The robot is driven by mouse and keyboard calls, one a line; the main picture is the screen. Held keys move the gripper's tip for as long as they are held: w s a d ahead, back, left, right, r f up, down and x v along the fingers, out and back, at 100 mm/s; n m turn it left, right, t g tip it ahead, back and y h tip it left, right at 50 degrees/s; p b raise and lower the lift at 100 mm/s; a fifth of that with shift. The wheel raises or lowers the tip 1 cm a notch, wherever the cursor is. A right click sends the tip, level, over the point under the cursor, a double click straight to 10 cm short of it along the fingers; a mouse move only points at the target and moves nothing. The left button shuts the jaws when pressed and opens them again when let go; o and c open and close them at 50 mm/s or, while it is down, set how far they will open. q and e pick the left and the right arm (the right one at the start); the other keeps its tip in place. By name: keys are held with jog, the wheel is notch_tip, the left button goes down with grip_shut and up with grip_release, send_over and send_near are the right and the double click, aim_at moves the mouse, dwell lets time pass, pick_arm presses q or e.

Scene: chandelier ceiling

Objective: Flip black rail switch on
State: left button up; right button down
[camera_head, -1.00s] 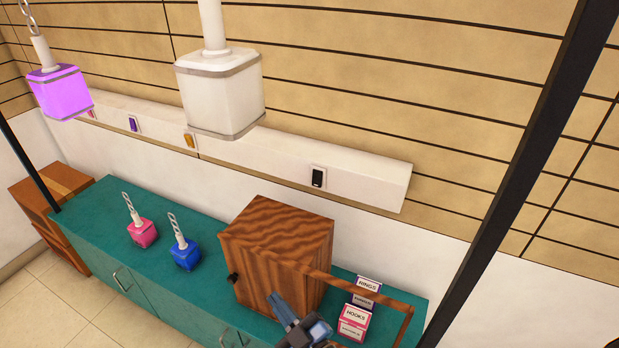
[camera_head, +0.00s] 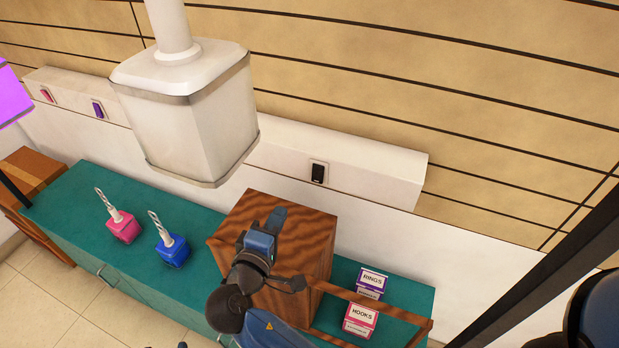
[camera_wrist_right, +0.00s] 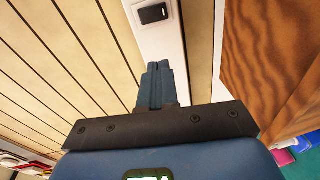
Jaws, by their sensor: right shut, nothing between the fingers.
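The black rail switch (camera_head: 318,173) is a small black rocker in a pale plate on the white wall rail (camera_head: 370,168), right of the hanging white lamp. In the right wrist view the black switch (camera_wrist_right: 153,14) shows at the top, beyond the fingertips. My right gripper (camera_head: 276,217) is shut and empty. In the head view it appears over the wooden cabinet, below and left of the switch, apart from it. In the right wrist view its closed fingers (camera_wrist_right: 157,70) point up towards the switch. My left gripper is not in view.
A white lamp (camera_head: 190,110) hangs in front of the rail. The wooden cabinet (camera_head: 300,235) stands on the teal counter (camera_head: 75,210), with its door open.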

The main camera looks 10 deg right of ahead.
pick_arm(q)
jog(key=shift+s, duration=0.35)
pick_arm(e)
jog(key=shift+s+d+f+g+h, duration=0.2)
jog(key=shift+s+d+g+h, duration=0.35)
jog(key=shift+s+d, duration=0.25)
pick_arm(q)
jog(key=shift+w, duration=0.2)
pick_arm(e)
jog(key=shift+w+f, duration=0.1)
jog(key=shift+w, duration=0.1)
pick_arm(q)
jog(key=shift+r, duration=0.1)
pick_arm(e)
jog(key=p, duration=0.4)
send_near(316, 180)
jog(key=x, duration=0.5)
jog(key=shift+w+d+r, duration=0.15)
jog(key=shift+d+r, duration=0.05)
jog(key=shift+r, duration=0.05)
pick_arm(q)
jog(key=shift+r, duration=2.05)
pick_arm(e)
jog(key=shift+x, duration=0.75)
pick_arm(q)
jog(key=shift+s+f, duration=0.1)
pick_arm(e)
jog(key=shift+a+f, duration=0.1)
jog(key=shift+f, duration=0.1)
